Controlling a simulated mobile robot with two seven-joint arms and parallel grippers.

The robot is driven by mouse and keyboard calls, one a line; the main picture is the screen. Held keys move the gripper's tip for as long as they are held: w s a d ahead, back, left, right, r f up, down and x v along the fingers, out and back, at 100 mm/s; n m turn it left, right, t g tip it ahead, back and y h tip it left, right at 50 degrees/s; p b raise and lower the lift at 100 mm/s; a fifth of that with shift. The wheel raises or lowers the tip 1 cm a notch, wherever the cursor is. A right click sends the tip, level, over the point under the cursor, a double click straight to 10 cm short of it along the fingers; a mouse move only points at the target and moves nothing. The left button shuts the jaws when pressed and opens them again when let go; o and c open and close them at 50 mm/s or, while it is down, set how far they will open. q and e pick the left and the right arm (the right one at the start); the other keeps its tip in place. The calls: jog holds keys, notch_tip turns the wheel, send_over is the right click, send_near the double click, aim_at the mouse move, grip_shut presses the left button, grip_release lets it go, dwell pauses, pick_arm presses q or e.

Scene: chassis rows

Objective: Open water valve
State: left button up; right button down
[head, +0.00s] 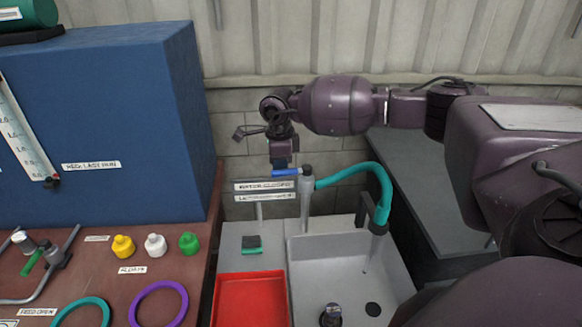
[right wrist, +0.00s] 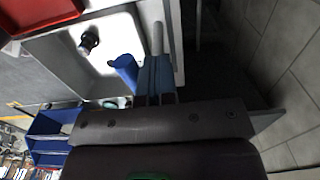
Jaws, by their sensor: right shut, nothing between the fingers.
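The water valve is a grey upright post (head: 306,190) with a blue lever handle (head: 286,172) pointing left, behind the sink. A teal hose (head: 352,172) runs from the post to a dark spout (head: 378,226) over the basin. A thin pale streak hangs below the spout; I cannot tell if it is water. My right gripper (head: 282,162) points down at the lever, shut and empty. In the right wrist view its closed fingers (right wrist: 154,76) are just beside the blue lever (right wrist: 124,68); whether they touch is unclear. My left gripper is not in view.
The grey sink (head: 296,262) has a dark object (head: 331,315) in it. A red tray (head: 249,298) and a green-and-black sponge (head: 251,243) are left of it. A label sign (head: 263,191) stands beside the valve. A large blue box (head: 120,110) stands left; a wall is behind.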

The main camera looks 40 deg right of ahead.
aim_at(281, 175)
jog(key=shift+s+f, duration=0.1)
jog(key=shift+s+a+p, duration=0.4)
jog(key=shift+s+a, duration=0.15)
jog(key=shift+s, duration=0.05)
jog(key=shift+s+a+p, duration=0.15)
jog(key=shift+s+p, duration=0.2)
jog(key=shift+s, duration=0.1)
jog(key=shift+s+a, duration=0.15)
jog(key=shift+s, duration=0.15)
